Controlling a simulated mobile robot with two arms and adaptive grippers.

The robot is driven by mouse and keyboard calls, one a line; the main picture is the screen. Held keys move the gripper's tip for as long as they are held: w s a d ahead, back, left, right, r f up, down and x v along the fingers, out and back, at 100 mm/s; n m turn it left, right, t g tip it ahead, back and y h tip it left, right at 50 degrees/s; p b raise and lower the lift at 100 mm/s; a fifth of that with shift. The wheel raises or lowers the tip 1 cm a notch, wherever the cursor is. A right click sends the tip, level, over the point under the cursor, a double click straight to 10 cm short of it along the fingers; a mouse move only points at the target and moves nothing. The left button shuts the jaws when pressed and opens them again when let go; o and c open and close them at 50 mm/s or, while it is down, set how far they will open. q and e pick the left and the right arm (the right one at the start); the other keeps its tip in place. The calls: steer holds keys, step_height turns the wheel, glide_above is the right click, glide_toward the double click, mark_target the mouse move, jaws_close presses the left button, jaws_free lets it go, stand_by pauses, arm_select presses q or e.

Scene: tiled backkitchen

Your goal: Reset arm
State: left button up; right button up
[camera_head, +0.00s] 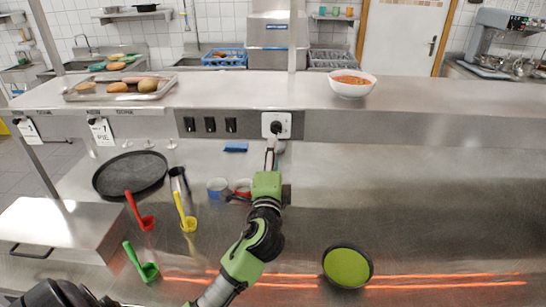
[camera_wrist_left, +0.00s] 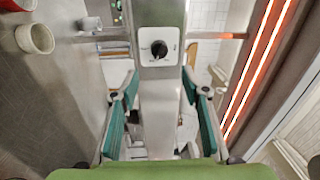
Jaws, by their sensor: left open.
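My left arm reaches up from the bottom of the head view. Its green-and-black gripper (camera_head: 272,150) is in front of the steel front edge of the shelf, just below a white plate with a black knob (camera_head: 276,127). In the left wrist view the gripper (camera_wrist_left: 158,85) is open, its green-padded fingers spread with nothing held between them. The knob (camera_wrist_left: 159,48) shows beyond the fingertips, apart from them. My right gripper is not in view.
A soup bowl (camera_head: 350,92) and a food tray (camera_head: 122,97) stand on the shelf (camera_head: 230,88). Below are a black pan (camera_head: 130,173), cups (camera_head: 218,187), red (camera_head: 147,222), yellow (camera_head: 187,222) and green (camera_head: 148,270) scoops, and a green-filled pan (camera_head: 347,267). The counter's right is clear.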

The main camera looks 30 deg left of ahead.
arm_select(q)
steer(key=s+d+f+n+g+h, duration=0.2)
steer(key=s+d+f+n+g, duration=0.1)
steer(key=s+f, duration=0.55)
steer(key=s+d+f+n+g+h, duration=0.35)
steer(key=s+f, duration=0.25)
steer(key=f, duration=0.5)
steer(key=s+d+f+n+g+h, duration=0.1)
steer(key=s+d+f+g+h, duration=0.25)
steer(key=s, duration=0.55)
steer(key=s+d+f+n+g+h, duration=0.1)
steer(key=s+d+f+n+g, duration=0.15)
steer(key=s+d+f, duration=0.4)
steer(key=s+f+g+b, duration=0.3)
steer(key=f+b, duration=0.5)
steer(key=f, duration=2.5)
steer(key=s+a+f+b, duration=0.1)
steer(key=s+f+b, duration=0.2)
steer(key=s+f, duration=0.6)
steer(key=s+a+f+m+b, duration=0.1)
steer(key=s+a+f+b, duration=0.1)
steer(key=s+f, duration=0.7)
step_height(320, 180, down, 4)
steer(key=shift+r+y+b, duration=0.1)
steer(key=shift+y+b, duration=0.2)
steer(key=shift+b, duration=0.4)
